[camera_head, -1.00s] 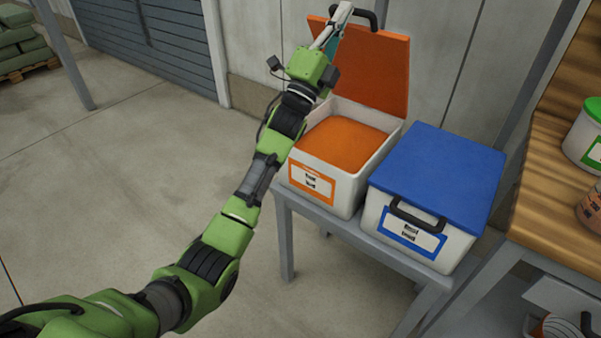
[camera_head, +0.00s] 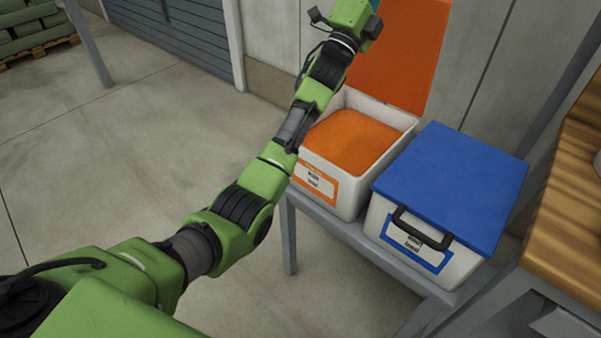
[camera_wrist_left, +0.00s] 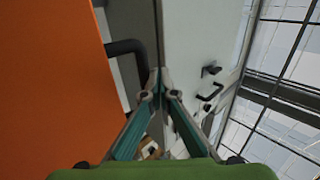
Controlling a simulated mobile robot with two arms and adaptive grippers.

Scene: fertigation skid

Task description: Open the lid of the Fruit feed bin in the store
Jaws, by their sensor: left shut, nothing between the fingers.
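The bin with the orange label (camera_head: 316,182) stands on a grey bench, full of orange granules (camera_head: 352,141). Its label text is too small to read. Its orange lid (camera_head: 405,60) stands raised at the back of the bin, near the wall; its top is cut off. In the left wrist view the lid (camera_wrist_left: 50,80) fills the left side, with its black handle (camera_wrist_left: 127,47) beside the fingers. My left gripper (camera_wrist_left: 158,82) is shut and empty, close to the handle. My right gripper is not seen.
A second bin with a shut blue lid (camera_head: 455,181) and a black front handle (camera_head: 421,229) stands close on the right. A wooden worktop (camera_head: 567,200) is at the far right. The concrete floor (camera_head: 90,170) at the left is clear.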

